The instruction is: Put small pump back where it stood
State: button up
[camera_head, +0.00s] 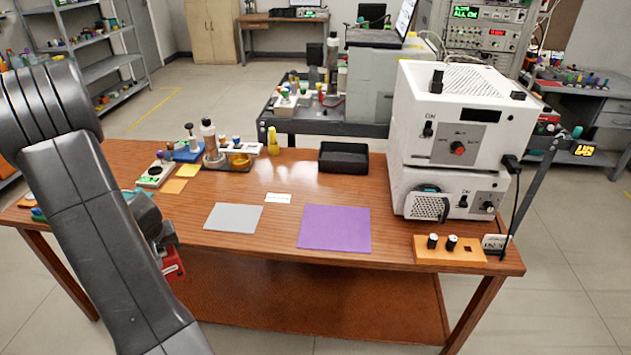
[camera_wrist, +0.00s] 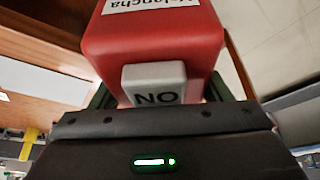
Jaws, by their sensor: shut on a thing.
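The small pump, a red box with a white "ON" switch and a white name label, fills the top middle of the wrist view (camera_wrist: 150,40). In the head view a bit of its red side (camera_head: 173,268) shows low at the left, near the table's front edge. My gripper (camera_head: 166,238) is shut on it, mostly hidden behind my arm in the head view. In the wrist view the dark green fingers of my gripper (camera_wrist: 160,92) show on both sides of the pump. I cannot tell which spot on the table it stood on.
The wooden table (camera_head: 400,240) carries a grey mat (camera_head: 233,218), a purple mat (camera_head: 335,229), a small white label (camera_head: 278,198) and a black tray (camera_head: 343,170). Stacked white devices (camera_head: 400,135) and an orange block (camera_head: 463,257) stand at right. Small items crowd the left back.

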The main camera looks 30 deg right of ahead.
jog(key=s+d+r+m+h, duration=0.1)
jog(key=d+r+m, duration=0.1)
jog(key=d, duration=0.8)
jog(key=s+d+r+m+h, duration=0.1)
jog(key=s+d+r+m, duration=0.15)
jog(key=d, duration=0.85)
jog(key=s+d+r+m, duration=0.1)
jog(key=s+d+r, duration=0.1)
jog(key=s+d, duration=0.3)
jog(key=s+d+r+m+h, duration=0.1)
jog(key=s+d, duration=0.4)
jog(key=d, duration=0.6)
jog(key=shift+d+r+m+g, duration=0.25)
jog(key=shift+r+m+g, duration=0.15)
jog(key=shift+r+m, duration=0.45)
jog(key=shift+r, duration=0.1)
